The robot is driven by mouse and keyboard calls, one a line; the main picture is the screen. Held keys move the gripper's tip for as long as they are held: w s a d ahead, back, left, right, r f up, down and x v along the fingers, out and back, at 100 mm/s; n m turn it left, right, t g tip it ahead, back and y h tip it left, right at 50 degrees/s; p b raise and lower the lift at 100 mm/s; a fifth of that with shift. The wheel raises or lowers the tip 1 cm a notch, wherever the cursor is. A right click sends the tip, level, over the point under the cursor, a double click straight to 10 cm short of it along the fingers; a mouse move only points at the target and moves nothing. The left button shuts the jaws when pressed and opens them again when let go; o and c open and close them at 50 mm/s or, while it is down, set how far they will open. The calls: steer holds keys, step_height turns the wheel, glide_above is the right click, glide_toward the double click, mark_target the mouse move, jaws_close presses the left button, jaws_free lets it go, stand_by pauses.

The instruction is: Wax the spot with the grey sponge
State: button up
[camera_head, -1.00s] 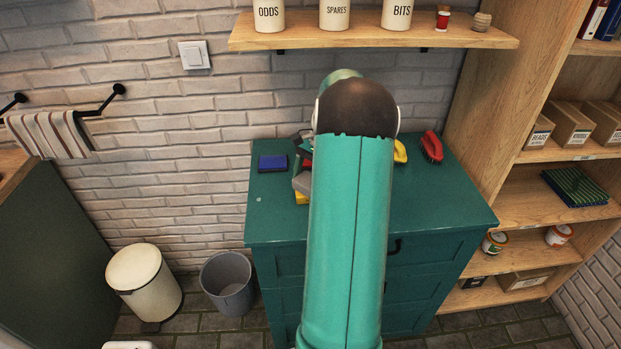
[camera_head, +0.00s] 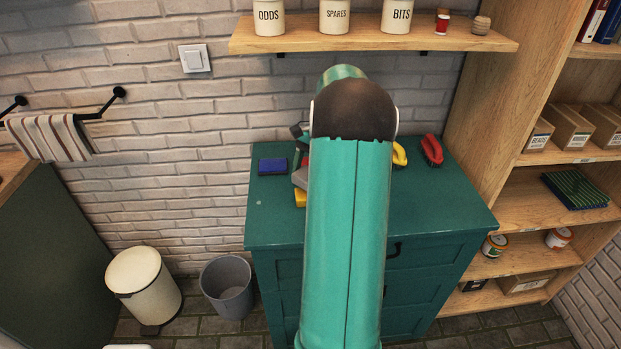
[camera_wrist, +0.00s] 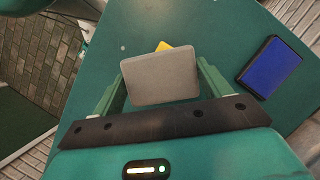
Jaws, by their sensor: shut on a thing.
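The grey sponge (camera_wrist: 160,76) is between the two green fingers of my gripper (camera_wrist: 158,84) in the wrist view. My gripper is shut on it. In the head view, part of the grey sponge (camera_head: 299,178) shows left of my arm, which hides most of the gripper. A small pale spot (camera_head: 258,203) lies on the left part of the green cabinet top (camera_head: 274,222). A pale spot (camera_wrist: 122,47) also shows in the wrist view, beyond the sponge and to its left.
A yellow block (camera_head: 300,198) shows just past the grey sponge, partly hidden. The front left of the top is clear.

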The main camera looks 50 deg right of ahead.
mark_target(306, 178)
steer(key=shift+r, duration=1.9)
steer(key=shift+a, duration=0.1)
